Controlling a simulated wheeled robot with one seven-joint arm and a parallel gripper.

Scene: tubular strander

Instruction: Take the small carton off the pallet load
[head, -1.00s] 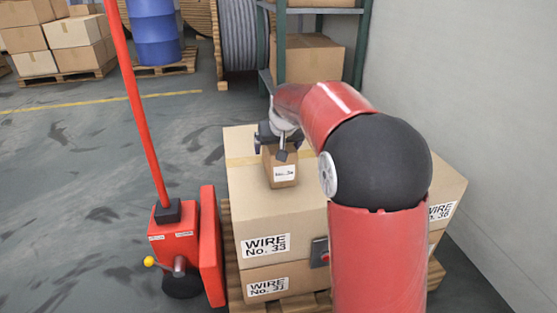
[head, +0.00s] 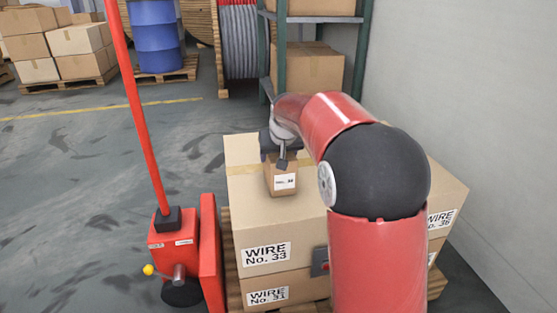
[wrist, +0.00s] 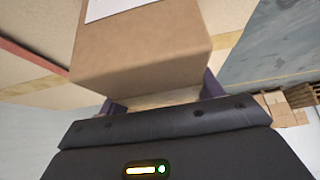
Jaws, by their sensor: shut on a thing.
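The small carton (head: 283,181) is brown with a white label on its front. In the head view it appears over the top of the big carton marked WIRE No. 33 (head: 285,222); I cannot tell whether it touches that top. My gripper (head: 278,158) is shut on the small carton from above and behind, partly hidden by my arm. In the wrist view the small carton (wrist: 140,50) fills the upper middle, between the two fingers of my gripper (wrist: 160,95). The pallet (head: 233,285) shows under the load's left side.
A red machine (head: 180,245) with a tall post stands left of the load. A green-posted shelf (head: 362,50) with a carton stands behind. A blue drum (head: 155,38) and stacked cartons (head: 75,40) are at the back left. A wall is on the right; the left floor is open.

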